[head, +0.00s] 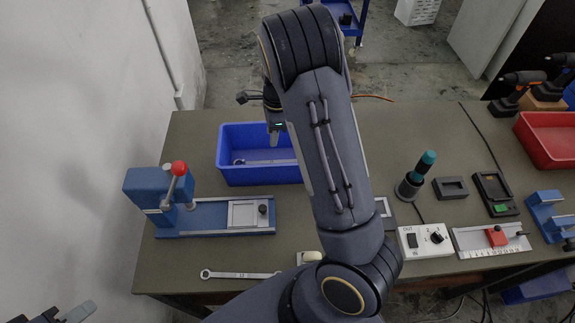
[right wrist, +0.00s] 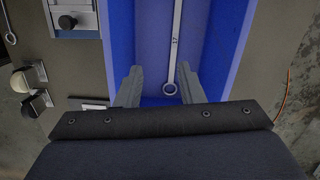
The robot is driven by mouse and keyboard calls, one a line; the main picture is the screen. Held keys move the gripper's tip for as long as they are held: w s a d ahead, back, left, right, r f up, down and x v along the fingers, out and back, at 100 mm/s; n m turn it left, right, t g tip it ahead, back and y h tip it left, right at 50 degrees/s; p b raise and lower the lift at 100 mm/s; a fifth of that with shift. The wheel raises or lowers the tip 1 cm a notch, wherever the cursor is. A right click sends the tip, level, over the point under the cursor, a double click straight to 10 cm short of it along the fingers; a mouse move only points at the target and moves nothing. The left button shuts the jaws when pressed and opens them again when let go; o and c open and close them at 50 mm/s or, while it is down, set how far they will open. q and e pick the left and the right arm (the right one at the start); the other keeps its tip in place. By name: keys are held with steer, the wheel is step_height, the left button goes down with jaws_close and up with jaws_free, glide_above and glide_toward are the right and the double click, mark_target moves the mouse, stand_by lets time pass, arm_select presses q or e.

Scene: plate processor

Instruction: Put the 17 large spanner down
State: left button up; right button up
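In the head view the spanner (head: 262,162) shows as a thin light bar on the floor of the blue bin (head: 258,178), partly hidden by my right arm. My right gripper (right wrist: 158,85) is over the bin, its two fingers wide apart with the spanner's ring end visible between and beyond them, not gripped. It also shows in the head view (head: 275,135). My left gripper (head: 65,315) is only partly visible at the bottom left.
A smaller spanner (head: 240,274) lies near the table's front edge. A white switch box (head: 426,241), a red bin (head: 546,143) and drills occupy the right. My right arm hides the table's middle.

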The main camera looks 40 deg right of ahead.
steer(key=s+a+r+n+t+y, duration=0.2)
steer(key=s+a+r+n, duration=0.2)
steer(key=s+r+n, duration=0.3)
steer(key=s+a+r+n+t+y, duration=0.1)
steer(key=s+a+r+n+y, duration=0.2)
steer(key=s+r, duration=0.5)
steer(key=s+a+r+n+t+h, duration=0.1)
steer(key=s+a+n, duration=0.3)
steer(key=s+n, duration=0.7)
steer(key=shift+s+r+t+h, duration=0.15)
steer(key=shift+s+t+h, duration=0.1)
steer(key=shift+t+h, duration=0.45)
